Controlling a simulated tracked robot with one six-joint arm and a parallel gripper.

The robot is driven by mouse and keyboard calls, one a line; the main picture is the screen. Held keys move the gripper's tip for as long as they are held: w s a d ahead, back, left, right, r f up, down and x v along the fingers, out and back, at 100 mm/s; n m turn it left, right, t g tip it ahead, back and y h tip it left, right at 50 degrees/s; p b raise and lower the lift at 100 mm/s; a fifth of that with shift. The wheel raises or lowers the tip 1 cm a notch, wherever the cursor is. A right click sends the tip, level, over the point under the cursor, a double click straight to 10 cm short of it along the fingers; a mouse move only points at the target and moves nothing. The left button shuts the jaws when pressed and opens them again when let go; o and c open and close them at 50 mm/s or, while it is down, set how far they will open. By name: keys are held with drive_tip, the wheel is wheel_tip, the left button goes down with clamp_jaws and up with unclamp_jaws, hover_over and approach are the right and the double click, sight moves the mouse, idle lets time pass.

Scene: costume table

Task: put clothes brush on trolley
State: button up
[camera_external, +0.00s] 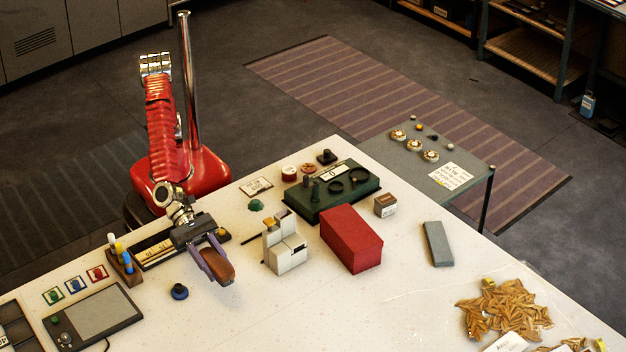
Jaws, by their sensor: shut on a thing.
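My gripper (219,268) is at the left part of the white table, with its two purple fingers pointing down and toward the front. It is shut on a brown block-like thing, which looks like the clothes brush (215,264). The fingers cover its sides, and I cannot tell whether its underside touches the table. The trolley (405,163) looks to be the grey-topped stand beyond the table's far right edge. Several small round items and a paper note (451,176) lie on its top.
A white block-shaped item (286,252), a red box (351,240) and a green tray (335,195) stand right of my gripper, toward the trolley. A pen holder (124,264) is on its left. A dark blue knob (179,292) lies nearby. The trolley's left front top is bare.

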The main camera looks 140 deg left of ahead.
hover_over(221, 297)
drive_tip(key=shift+w+f, duration=0.1)
drive_tip(key=shift+f, duration=3)
drive_tip(key=shift+f, duration=0.1)
drive_tip(key=shift+f, duration=1.75)
drive_tip(key=o, duration=1.2)
drive_tip(key=shift+f, duration=0.1)
drive_tip(key=shift+s+d+r, duration=0.1)
drive_tip(key=shift+s+r, duration=0.25)
drive_tip(key=shift+s, duration=0.25)
drive_tip(key=v, duration=1)
drive_tip(key=shift+s+r, duration=0.1)
drive_tip(key=shift+s, duration=0.3)
